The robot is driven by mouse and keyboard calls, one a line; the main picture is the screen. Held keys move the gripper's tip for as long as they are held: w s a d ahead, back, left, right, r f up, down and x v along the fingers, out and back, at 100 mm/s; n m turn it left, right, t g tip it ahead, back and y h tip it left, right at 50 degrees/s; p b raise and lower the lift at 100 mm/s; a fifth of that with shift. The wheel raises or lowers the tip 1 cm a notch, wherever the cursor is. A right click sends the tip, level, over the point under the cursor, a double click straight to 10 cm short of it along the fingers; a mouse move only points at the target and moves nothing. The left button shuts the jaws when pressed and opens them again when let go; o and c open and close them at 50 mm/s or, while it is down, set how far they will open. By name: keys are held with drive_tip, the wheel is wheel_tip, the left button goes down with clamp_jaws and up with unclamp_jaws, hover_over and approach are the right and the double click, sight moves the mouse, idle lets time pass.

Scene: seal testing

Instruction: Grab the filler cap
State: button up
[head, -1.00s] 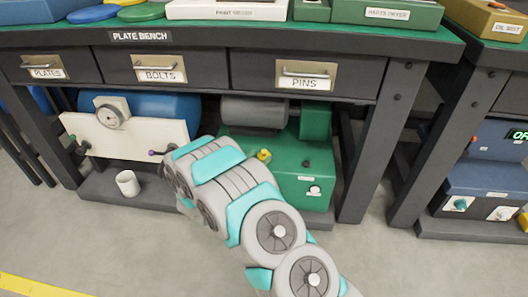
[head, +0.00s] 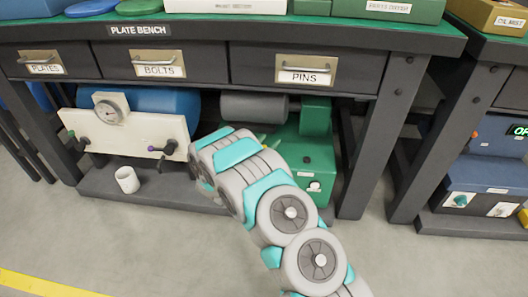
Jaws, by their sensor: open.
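The green machine (head: 318,152) stands on the lower shelf of the plate bench, below the PINS drawer. Only a small yellow-green sliver (head: 262,137) shows on it, just above my arm; this may be the edge of the filler cap, but I cannot tell. The rest of that spot is hidden behind my arm. My grey and teal arm reaches in from the lower right and ends in front of the shelf. My gripper's fingers are hidden behind the arm's own links, so their distance to the cap does not show.
A pale panel with a gauge (head: 110,108) and knobs stands on the shelf at left, before a blue tank. A white cup (head: 127,180) stands at the shelf's front edge. Bench legs (head: 382,140) bound the right side. The floor in front is clear.

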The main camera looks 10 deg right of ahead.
clamp_jaws()
idle(0.5)
